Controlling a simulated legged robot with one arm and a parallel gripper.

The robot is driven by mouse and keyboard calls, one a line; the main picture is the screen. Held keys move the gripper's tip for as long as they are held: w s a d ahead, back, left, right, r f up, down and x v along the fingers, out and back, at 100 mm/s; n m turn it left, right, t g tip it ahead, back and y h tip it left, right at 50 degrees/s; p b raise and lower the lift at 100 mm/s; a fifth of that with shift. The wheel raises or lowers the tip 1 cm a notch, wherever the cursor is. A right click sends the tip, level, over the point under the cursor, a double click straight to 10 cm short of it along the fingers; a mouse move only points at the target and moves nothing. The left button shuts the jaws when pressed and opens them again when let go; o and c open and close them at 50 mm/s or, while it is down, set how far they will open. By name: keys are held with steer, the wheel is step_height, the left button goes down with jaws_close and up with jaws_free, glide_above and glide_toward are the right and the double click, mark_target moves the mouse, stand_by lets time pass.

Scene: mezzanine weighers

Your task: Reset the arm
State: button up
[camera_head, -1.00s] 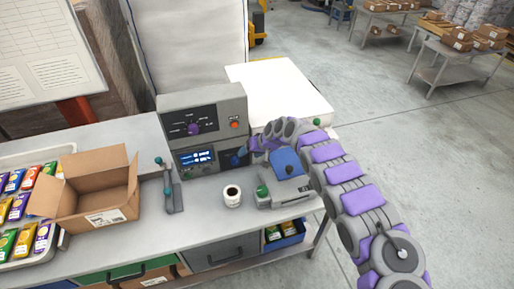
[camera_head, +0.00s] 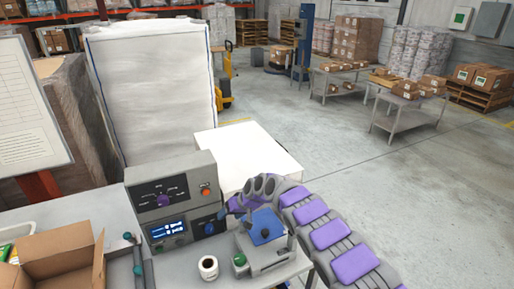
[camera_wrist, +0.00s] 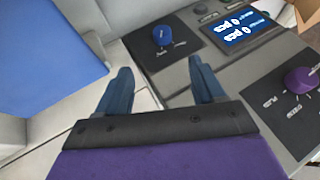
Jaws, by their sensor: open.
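My arm, grey with purple pads (camera_head: 328,234), reaches from the lower right over the bench to the grey control box. My gripper (camera_wrist: 163,88) is open and empty, with its two blue-grey fingers apart in the wrist view. In the head view its end is small and partly hidden behind the arm, close to the right side of the control box (camera_head: 155,208). A blue knob (camera_wrist: 163,36) on the panel lies beyond the fingertips; I cannot tell any contact. The lit display (camera_wrist: 238,31) and purple knob (camera_wrist: 301,80) are to its right in the wrist view.
A grey device with a blue top (camera_head: 264,224) stands close under my arm. A white cup (camera_head: 208,267), a green-knobbed lever (camera_head: 137,262) and an open cardboard box (camera_head: 55,262) are on the bench. A white block (camera_head: 247,153) is behind.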

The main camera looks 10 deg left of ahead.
steer(key=d+h, duration=0.1)
steer(key=d, duration=0.2)
steer(key=d+h+b, duration=0.1)
steer(key=d, duration=0.2)
steer(key=w+d+m+h, duration=0.1)
steer(key=d, duration=0.3)
steer(key=shift+r, duration=0.3)
steer(key=s+d+r+m+h+b, duration=0.2)
steer(key=s+d+r, duration=0.45)
steer(key=d, duration=0.45)
steer(key=s+d+r+m+h+b, duration=0.25)
steer(key=s+d+r, duration=0.4)
steer(key=d, duration=0.35)
steer(key=s+d+r+m+g+b, duration=0.1)
steer(key=s+d+g+b, duration=0.1)
steer(key=s, duration=2.5)
steer(key=shift+d+g, duration=0.3)
steer(key=shift+d, duration=0.05)
steer(key=shift+n+g+y, duration=0.35)
steer(key=shift+g, duration=0.25)
steer(key=s+f, duration=0.1)
steer(key=s, duration=0.3)
steer(key=s+a+f+b, duration=0.1)
steer(key=s, duration=0.3)
steer(key=s+f, duration=0.1)
steer(key=s, duration=0.4)
steer(key=shift+a+f, duration=0.2)
